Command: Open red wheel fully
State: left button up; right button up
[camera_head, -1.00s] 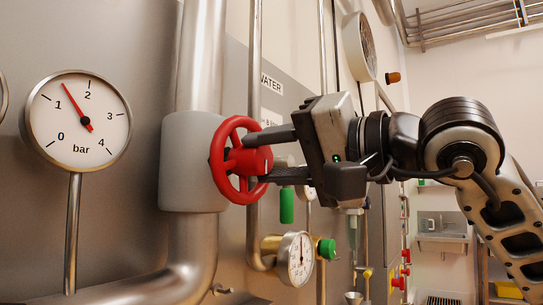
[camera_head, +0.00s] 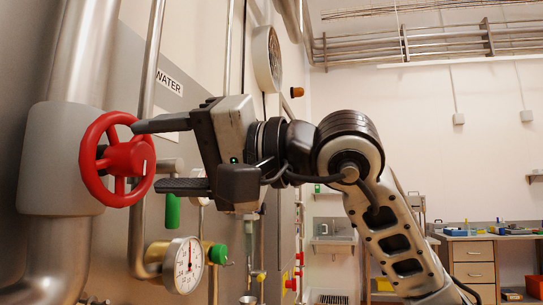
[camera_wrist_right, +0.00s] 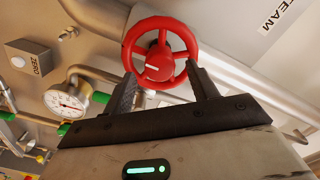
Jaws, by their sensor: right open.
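The red wheel (camera_head: 122,158) is a spoked handwheel on a grey valve body (camera_head: 62,155) at the left of the head view. Its hub bears a short white mark. My right gripper (camera_head: 147,157) is open in front of the wheel, with one finger above the other. The upper fingertip overlaps the wheel's upper right edge in the picture; the lower one ends near its right edge. In the right wrist view the wheel (camera_wrist_right: 153,67) lies just beyond the open fingers (camera_wrist_right: 161,72), with nothing between them. I cannot tell whether a finger touches the rim. My left gripper is not in view.
A small dial gauge (camera_head: 183,265) with a green knob sits below the gripper. A green handle (camera_head: 172,211) hangs beside a vertical pipe. The room to the right is open, with a workbench (camera_head: 490,237) at the far right.

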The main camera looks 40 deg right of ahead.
jog(key=b+v, duration=0.2)
jog(key=v, duration=1.1)
jog(key=shift+s+d, duration=0.2)
jog(key=shift+s, duration=0.1)
